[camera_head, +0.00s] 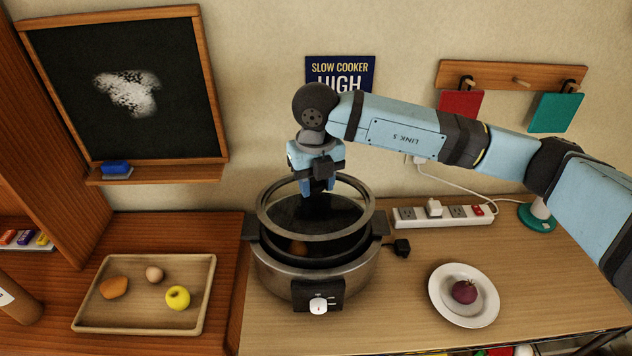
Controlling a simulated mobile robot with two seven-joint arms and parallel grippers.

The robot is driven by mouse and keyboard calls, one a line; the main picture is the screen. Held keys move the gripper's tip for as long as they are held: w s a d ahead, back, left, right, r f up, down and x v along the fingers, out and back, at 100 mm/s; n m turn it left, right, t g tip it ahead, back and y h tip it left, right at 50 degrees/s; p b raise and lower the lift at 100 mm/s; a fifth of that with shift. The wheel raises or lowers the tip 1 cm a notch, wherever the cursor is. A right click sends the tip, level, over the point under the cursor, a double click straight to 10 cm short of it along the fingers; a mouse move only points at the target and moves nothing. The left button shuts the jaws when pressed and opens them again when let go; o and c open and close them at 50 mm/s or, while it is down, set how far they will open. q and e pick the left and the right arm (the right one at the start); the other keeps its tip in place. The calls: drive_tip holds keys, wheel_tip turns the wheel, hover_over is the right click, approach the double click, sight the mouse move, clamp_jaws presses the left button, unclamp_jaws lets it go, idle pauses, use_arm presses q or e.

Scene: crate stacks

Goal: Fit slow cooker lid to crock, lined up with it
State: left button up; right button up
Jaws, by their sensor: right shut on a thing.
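The slow cooker crock (272,272) stands on the wooden counter, with a metal outer wall, dark rim and side handles. A white knob (318,306) is on its front. Something brownish shows inside through the glass. The lid (318,237), see-through with a grey metal rim, is above the crock, its front edge apart from the crock's rim. It looks roughly centred over the opening. My right gripper (318,188) points down at the lid's middle and is shut on its handle, which the fingers hide. My left gripper is out of view.
A plate (437,297) with a purple onion is to the right. A power strip (405,217) and black plug (401,247) lie close by the cooker. A wooden tray (84,322) with several food items is at left. Bare counter lies between cooker and plate.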

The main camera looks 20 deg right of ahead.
sight(316, 203)
wheel_tip(316, 203, down, 3)
drive_tip(key=shift+r+b, duration=0.1)
drive_tip(key=shift+b, duration=1)
drive_tip(key=shift+f+b, duration=1.1)
drive_tip(key=shift+f, duration=0.35)
drive_tip(key=shift+f+b, duration=0.15)
drive_tip(key=shift+b, duration=0.45)
drive_tip(key=o, duration=1.7)
